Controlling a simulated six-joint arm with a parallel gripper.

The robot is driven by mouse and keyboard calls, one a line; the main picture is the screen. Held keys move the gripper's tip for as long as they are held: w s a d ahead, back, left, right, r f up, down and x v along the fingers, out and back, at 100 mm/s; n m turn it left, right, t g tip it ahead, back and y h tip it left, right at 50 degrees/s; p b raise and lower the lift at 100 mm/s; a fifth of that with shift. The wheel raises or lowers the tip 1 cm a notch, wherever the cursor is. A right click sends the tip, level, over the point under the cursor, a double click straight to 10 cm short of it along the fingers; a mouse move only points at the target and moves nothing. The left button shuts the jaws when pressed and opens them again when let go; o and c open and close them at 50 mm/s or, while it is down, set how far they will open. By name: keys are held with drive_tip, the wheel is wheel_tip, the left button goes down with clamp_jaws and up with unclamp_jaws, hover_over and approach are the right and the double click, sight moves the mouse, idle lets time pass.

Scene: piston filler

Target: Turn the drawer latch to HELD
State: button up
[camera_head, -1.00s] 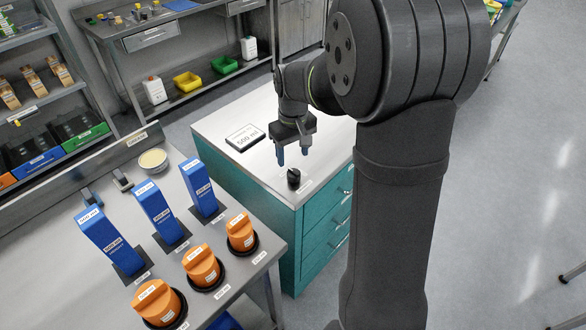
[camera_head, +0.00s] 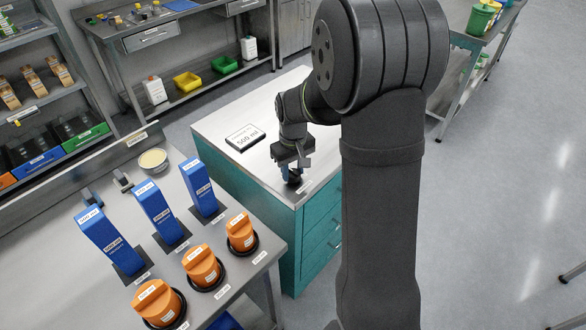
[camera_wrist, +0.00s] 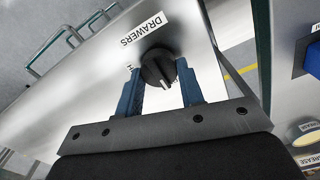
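The drawer latch is a black round knob (camera_wrist: 158,67) with a raised grip bar, on the cabinet top beside a white DRAWERS label (camera_wrist: 143,29). My gripper (camera_wrist: 157,70) is open, with one blue finger on each side of the knob in the wrist view. I cannot tell whether the fingers touch it. Small marks by the knob are partly hidden and too small to read. In the head view my gripper (camera_head: 292,173) is down at the knob, which is mostly hidden there. The teal drawer cabinet (camera_head: 315,235) stands below it.
The bench at left holds blue upright blocks (camera_head: 157,212), orange knobs (camera_head: 203,267) and a bowl (camera_head: 152,160). The cabinet top around the latch is otherwise clear.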

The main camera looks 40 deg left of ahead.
drive_tip(key=shift+m, duration=0.3)
drive_tip(key=m, duration=0.4)
drive_tip(key=shift+w, duration=0.1)
drive_tip(key=m, duration=0.5)
drive_tip(key=shift+d, duration=0.1)
drive_tip(key=m, duration=0.4)
drive_tip(key=shift+d, duration=0.1)
drive_tip(key=shift+m, duration=2.1)
drive_tip(key=o, duration=1)
